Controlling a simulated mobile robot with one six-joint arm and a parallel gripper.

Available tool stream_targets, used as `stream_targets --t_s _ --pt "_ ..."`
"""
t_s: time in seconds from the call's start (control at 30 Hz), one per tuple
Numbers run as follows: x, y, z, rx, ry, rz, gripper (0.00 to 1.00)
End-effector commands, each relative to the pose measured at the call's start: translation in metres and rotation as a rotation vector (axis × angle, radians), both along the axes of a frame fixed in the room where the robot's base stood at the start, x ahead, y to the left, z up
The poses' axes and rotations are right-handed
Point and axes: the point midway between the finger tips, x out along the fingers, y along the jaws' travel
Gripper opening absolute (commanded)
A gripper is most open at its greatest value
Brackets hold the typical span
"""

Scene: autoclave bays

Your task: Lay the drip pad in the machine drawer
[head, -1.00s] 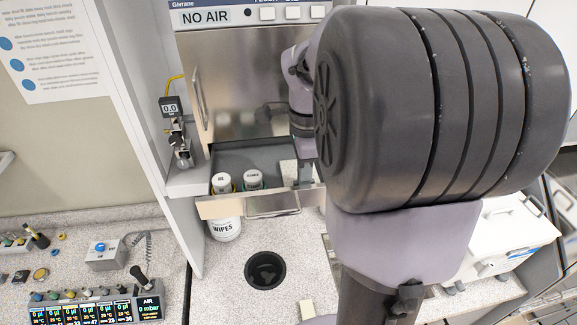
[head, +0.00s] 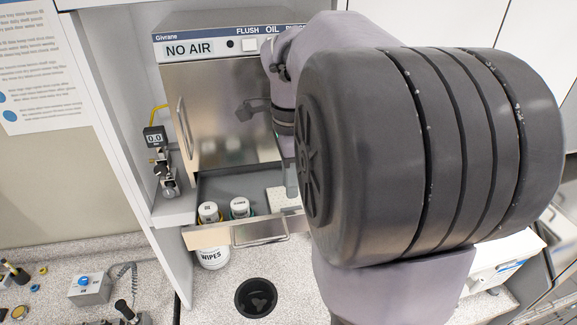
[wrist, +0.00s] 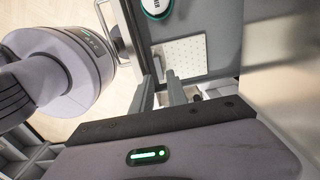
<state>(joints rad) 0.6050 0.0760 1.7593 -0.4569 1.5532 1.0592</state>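The drip pad is a pale dotted sheet (wrist: 188,58) that appears to lie flat on the grey floor of the open machine drawer (head: 215,236). In the head view the pad (head: 279,198) shows at the drawer's right side, partly covered by my arm. My gripper (wrist: 160,90) is in the wrist view, its two fingers apart with a gap between them, over the pad's near edge. I see nothing held between them. In the head view my arm hides most of the gripper.
Two white-lidded bottles (head: 208,212) (head: 240,208) stand in the drawer's left part. A wipes tub (head: 212,257) stands below the drawer front, and a round dark opening (head: 256,297) is in the counter. A gauge (head: 155,138) is left of the machine.

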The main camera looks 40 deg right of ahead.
Motion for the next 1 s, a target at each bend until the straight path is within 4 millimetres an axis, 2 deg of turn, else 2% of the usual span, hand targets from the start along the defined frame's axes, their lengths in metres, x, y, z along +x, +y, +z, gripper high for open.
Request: stream_targets --t_s 0.03,0.1,0.2,0.4,0.47,0.57,0.6,0.7,0.73,0.8,0.83,0.9,1.0 --pt "0.001 -0.001 0.015 -0.002 -0.002 0.000 0.19" --pt "0.000 0.000 0.032 -0.001 -0.002 -0.001 0.19" --pt "0.000 0.000 0.049 -0.001 0.000 0.000 0.19" --pt "0.000 0.000 0.059 0.001 0.001 0.001 0.19" --pt "0.000 0.009 0.059 -0.003 -0.011 0.049 0.19" --pt "-0.005 0.070 0.058 -0.035 -0.104 0.398 0.19" --pt "-0.012 0.105 0.053 -0.059 -0.162 0.609 0.19" --pt "-0.038 0.181 0.032 -0.144 -0.316 1.107 0.19" --pt "-0.047 0.199 0.025 -0.173 -0.359 1.233 0.19" --pt "-0.066 0.229 0.008 -0.238 -0.442 1.466 0.19" --pt "-0.072 0.238 0.002 -0.262 -0.469 1.538 0.19" --pt "-0.081 0.251 -0.008 -0.303 -0.513 1.650 0.19" --pt "-0.085 0.256 -0.013 -0.324 -0.530 1.700 0.19"
